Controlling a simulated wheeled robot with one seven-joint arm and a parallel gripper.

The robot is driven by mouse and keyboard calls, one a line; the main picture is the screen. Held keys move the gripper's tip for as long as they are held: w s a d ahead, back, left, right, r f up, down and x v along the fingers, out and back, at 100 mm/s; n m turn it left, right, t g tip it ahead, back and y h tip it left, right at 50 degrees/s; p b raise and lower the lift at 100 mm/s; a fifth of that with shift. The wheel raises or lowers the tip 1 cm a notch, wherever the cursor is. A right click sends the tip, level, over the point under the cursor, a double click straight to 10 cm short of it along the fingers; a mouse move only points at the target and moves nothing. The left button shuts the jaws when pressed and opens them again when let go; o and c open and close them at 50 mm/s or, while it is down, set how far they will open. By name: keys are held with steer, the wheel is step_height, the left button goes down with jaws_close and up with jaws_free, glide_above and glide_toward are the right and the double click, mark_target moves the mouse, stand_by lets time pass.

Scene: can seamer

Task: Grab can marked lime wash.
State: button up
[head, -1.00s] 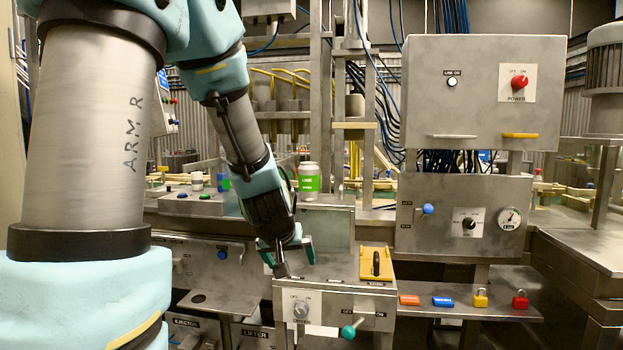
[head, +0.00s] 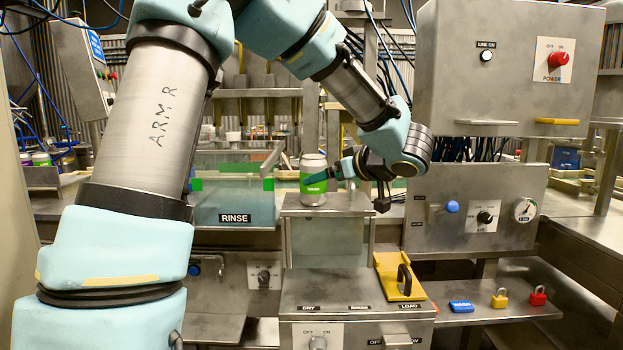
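A silver can with a green label (head: 311,196) stands upright on top of a metal box (head: 300,205) near the middle of the head view. Its label has small white text that I cannot read in full. My gripper (head: 322,176) reaches in from the right, roughly level, at the can's upper half. One teal finger lies across the near side of the can. The other finger is hidden, so I cannot tell whether the fingers are closed on the can or only around it.
A clear-walled tank labelled RINSE (head: 235,218) stands left of the can. A control panel (head: 470,215) stands close on the right.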

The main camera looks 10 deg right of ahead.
steer(key=p+x, duration=0.2)
steer(key=x, duration=0.7)
steer(key=shift+a, duration=0.2)
steer(key=shift+w, duration=0.1)
jaws_close()
stand_by(0.5)
